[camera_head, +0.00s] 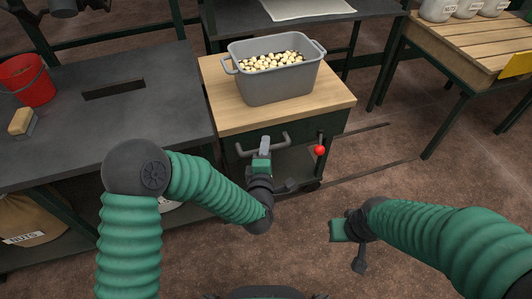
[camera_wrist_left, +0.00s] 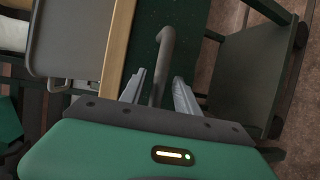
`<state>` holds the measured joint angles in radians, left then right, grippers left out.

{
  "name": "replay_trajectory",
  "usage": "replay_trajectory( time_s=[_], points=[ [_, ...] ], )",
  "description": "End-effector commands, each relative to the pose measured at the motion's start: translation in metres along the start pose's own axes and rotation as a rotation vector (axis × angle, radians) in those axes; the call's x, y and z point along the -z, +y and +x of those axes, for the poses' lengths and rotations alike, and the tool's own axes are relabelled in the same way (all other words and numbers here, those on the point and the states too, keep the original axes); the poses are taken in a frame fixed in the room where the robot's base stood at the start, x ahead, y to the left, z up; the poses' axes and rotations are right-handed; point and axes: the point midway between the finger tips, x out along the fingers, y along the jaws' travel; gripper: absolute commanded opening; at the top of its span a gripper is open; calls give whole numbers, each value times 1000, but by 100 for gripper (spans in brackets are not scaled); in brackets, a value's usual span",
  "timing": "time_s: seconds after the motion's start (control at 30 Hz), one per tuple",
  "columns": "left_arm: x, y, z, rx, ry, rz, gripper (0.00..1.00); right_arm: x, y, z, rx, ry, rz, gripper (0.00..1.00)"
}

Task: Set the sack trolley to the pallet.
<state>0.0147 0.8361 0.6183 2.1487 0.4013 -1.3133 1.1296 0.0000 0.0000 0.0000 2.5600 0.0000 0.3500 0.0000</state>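A wheeled trolley with a wooden top (camera_head: 225,108) and a dark green frame stands ahead; I take it for the trolley. Its grey bar handle (camera_head: 283,139) faces me, and the handle also shows in the left wrist view (camera_wrist_left: 165,50). My left gripper (camera_head: 265,145) is at the handle. In the left wrist view its two fingers (camera_wrist_left: 158,88) are apart, with the bar between them and gaps on both sides. My right gripper (camera_head: 338,230) hangs over bare floor at lower right; its fingers cannot be made out. I see no clear pallet.
A grey tub (camera_head: 275,88) of pale nuts stands on the trolley. A red-knobbed lever (camera_head: 320,150) is at its right side. A dark bench (camera_head: 120,125) with a red bucket (camera_head: 27,80) is close left. Floor with two dark lines (camera_head: 370,170) is open to the right, before a slatted table (camera_head: 465,45).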

Motion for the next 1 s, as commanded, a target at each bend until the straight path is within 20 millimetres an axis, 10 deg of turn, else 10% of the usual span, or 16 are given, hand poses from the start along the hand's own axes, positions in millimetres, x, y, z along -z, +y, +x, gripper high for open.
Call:
replay_trajectory(
  time_s=[0.27, 0.57, 1.0],
  points=[
    [0, 0, 3, 1, 0, 0, 38, 0, 0, 0, 0, 0, 0, 0],
    [0, 0, 2, 1, -1, 0, 0, 0, 0, 1, 0, 0, 0, 0],
    [0, -2, 2, 5, -1, 0, 0, 0, 0, 1, 0, 0, 0, 0]
  ],
)
